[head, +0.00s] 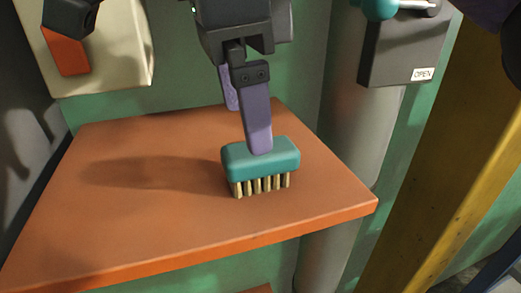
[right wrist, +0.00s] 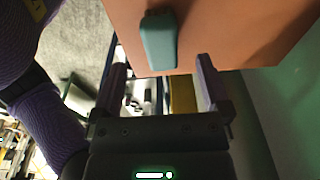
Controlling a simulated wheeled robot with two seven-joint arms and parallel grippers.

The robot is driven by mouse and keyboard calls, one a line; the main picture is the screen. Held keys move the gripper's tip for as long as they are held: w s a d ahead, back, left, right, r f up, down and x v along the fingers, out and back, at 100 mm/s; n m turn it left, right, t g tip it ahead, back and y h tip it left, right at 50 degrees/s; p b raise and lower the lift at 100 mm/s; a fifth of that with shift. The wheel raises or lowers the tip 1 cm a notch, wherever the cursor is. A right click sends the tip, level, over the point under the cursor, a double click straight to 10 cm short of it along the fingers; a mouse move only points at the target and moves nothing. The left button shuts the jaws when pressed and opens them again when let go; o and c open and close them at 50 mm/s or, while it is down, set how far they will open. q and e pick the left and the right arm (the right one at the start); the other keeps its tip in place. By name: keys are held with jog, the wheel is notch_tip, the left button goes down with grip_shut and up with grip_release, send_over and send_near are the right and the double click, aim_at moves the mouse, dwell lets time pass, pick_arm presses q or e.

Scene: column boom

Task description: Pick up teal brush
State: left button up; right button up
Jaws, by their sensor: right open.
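The teal brush (head: 262,158) stands on the orange shelf (head: 110,210), teal back up and tan bristles down. My right gripper (head: 246,129) hangs over it, open and empty, with purple fingers apart. In the head view the near finger overlaps the top of the brush; I cannot tell whether it touches. In the right wrist view the brush (right wrist: 160,42) lies beyond the fingertips (right wrist: 160,62), between their lines, with no finger around it. My left gripper does not show clearly in either view.
A cream box with an orange patch (head: 66,52) is at the back left, behind the shelf. A grey box marked OPEN (head: 405,45) is on a round grey post (head: 345,130) at right. A yellow beam (head: 425,150) slants past the right. The shelf's left part is bare.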

aim_at(259, 158)
jog(key=f, duration=0.2)
jog(key=d+f+b, duration=0.1)
jog(key=shift+f, duration=0.35)
jog(key=shift+w+d+f, duration=0.15)
jog(key=shift+w+f, duration=0.1)
jog(key=shift+f, duration=0.3)
jog(key=shift+w+d+f, duration=0.1)
jog(key=shift+w+f, duration=0.15)
jog(key=shift+f, duration=0.25)
jog(key=shift+s, duration=0.35)
jog(key=shift+c, duration=0.5)
jog(key=shift+w, duration=0.2)
jog(key=c, duration=0.5)
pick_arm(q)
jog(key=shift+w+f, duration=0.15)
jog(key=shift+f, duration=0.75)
pick_arm(e)
grip_shut()
